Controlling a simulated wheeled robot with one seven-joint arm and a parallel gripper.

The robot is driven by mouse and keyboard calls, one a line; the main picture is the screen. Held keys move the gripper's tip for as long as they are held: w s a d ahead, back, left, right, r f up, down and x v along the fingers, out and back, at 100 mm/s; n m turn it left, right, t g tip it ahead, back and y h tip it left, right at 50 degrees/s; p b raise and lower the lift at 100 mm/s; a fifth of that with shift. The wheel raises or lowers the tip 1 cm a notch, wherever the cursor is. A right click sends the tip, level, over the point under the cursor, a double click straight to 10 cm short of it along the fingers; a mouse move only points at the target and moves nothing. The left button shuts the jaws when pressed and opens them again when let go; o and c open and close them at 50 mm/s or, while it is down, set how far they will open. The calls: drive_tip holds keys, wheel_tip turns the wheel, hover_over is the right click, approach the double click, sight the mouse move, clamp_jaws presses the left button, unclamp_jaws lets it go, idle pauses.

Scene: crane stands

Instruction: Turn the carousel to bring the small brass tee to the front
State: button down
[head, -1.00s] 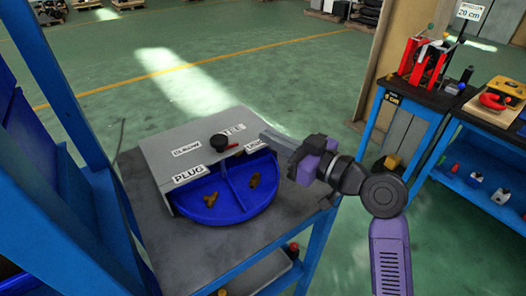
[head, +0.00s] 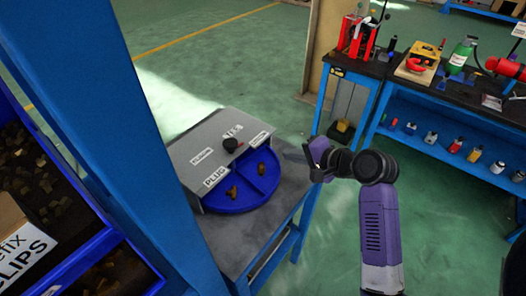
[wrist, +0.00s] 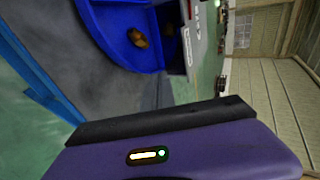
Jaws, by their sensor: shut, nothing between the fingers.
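The carousel is a blue round tray (head: 240,203) on a grey table, its back half under a grey cover (head: 203,143) with a black knob (head: 230,145). Its open front is split by a divider. A brass fitting (head: 232,190) lies in the left compartment and another brass fitting (head: 261,168) in the right one; their exact shapes are too small to tell. My gripper (head: 300,157) is shut and empty, just right of the tray and apart from it.
Cover labels include PLUG (head: 216,176) and one reading like TEE (head: 233,131); others are blurred. A blue rack post (head: 125,110) and parts bins (head: 40,190) stand close at left. A bench with tools (head: 440,85) stands at right. Green floor lies between.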

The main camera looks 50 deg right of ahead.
sight(264, 152)
drive_tip(key=shift+w+f+m, duration=0.15)
drive_tip(key=shift+w+m, duration=0.15)
drive_tip(key=shift+w, duration=0.05)
drive_tip(key=p+x, duration=0.1)
drive_tip(key=x, duration=0.8)
drive_tip(key=shift+w, duration=0.1)
drive_tip(key=shift+f, duration=0.1)
drive_tip(key=shift+w+d+n+y+b, duration=0.25)
drive_tip(key=shift+w+n+y+b, duration=0.15)
drive_tip(key=shift+w+n+y, duration=0.25)
drive_tip(key=shift+w+d+n+y+b, duration=0.2)
drive_tip(key=shift+w+n+y+b, duration=0.15)
drive_tip(key=shift+w+n+y, duration=0.25)
drive_tip(key=shift+w+n+g+y+b, duration=0.3)
drive_tip(key=shift+w+n+y+b, duration=0.15)
drive_tip(key=shift+w+n+y, duration=0.65)
drive_tip(key=shift+s, duration=0.1)
